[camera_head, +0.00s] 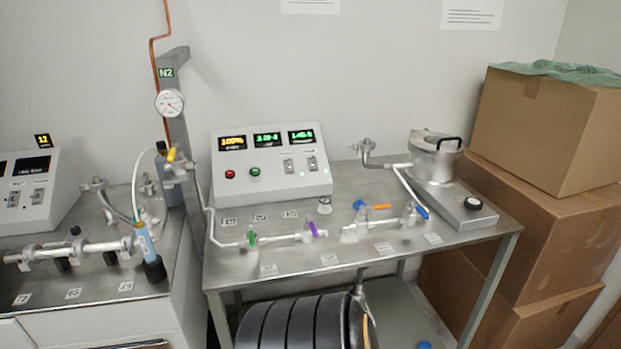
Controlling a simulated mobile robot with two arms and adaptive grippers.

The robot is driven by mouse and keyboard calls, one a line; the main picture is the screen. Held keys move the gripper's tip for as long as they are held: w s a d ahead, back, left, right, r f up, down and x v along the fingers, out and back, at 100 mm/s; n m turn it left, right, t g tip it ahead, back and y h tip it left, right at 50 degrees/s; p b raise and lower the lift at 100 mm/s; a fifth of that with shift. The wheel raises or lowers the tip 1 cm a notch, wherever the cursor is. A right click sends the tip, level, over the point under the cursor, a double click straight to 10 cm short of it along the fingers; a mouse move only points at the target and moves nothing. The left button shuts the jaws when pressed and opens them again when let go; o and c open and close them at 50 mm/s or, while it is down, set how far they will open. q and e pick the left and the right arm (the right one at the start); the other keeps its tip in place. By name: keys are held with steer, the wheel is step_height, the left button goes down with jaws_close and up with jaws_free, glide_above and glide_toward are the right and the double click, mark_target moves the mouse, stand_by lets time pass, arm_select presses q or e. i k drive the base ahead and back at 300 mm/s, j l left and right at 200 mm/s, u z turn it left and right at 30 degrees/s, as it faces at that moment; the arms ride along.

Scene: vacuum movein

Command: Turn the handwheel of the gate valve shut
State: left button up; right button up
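Neither of my grippers shows in the head view. I cannot tell which part is the gate valve or its handwheel. A yellow handle (171,155) is on the piping by the grey post. On the left bench (50,310), a metal pipe assembly (85,248) has black round parts below it and a blue cylinder (145,240) at its right end.
A control box (270,185) with lit displays stands at the bench's back. A metal pot (436,155) is to its right. Cardboard boxes (550,130) are stacked on the right. A black ribbed drum-like object (290,325) fills the bottom centre. A gauge (170,103) hangs on the post.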

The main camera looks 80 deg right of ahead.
mark_target(472, 204)
steer(key=z, duration=3.6)
